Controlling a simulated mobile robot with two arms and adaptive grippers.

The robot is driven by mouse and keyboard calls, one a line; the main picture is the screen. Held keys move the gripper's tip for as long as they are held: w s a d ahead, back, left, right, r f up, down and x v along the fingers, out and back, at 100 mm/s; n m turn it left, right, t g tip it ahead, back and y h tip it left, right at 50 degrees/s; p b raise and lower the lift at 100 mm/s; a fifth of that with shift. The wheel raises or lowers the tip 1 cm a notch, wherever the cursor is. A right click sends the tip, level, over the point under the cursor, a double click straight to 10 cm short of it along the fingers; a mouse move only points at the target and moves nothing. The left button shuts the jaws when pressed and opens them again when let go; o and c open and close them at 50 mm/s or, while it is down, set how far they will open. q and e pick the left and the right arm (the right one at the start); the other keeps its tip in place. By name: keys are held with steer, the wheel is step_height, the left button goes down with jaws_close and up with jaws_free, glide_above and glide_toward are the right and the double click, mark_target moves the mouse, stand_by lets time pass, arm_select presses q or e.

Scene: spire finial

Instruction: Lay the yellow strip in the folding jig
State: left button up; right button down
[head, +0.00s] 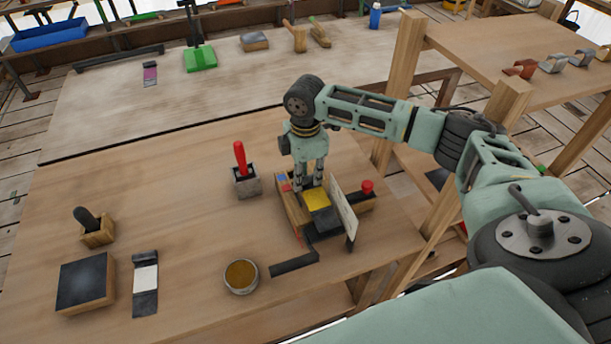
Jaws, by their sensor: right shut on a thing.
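The yellow strip (315,199) has a yellow middle and a dark near end. It lies over the folding jig (294,211), a wooden block with an upright pale plate (343,210) and a red knob (367,187) on its right. My right gripper (308,186) points down at the strip's far end and is shut on it. The fingers hide that end, and I cannot tell whether the strip rests fully on the jig. My left gripper is not in view.
A red-handled tool in a grey block (245,172) stands left of the jig. A round tin (241,276), a flat dark bar (294,263), a white strip (145,284) and a dark-topped block (85,282) lie nearer. The table's middle left is clear.

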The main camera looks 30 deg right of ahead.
steer(key=shift+s+a+f, duration=0.15)
steer(key=shift+s+f, duration=0.35)
steer(key=shift+f, duration=0.25)
steer(key=c, duration=1.8)
jaws_free()
steer(key=shift+f, duration=0.1)
steer(key=shift+o, duration=0.9)
steer(key=shift+w+f, duration=0.1)
steer(key=shift+w, duration=0.05)
steer(key=shift+w+f, duration=0.1)
steer(key=shift+w, duration=0.2)
steer(key=shift+s+r, duration=0.1)
steer(key=shift+r, duration=0.2)
step_height(320, 180, up, 13)
steer(key=b, duration=0.2)
steer(key=shift+r+b, duration=0.15)
steer(key=shift+b, duration=0.15)
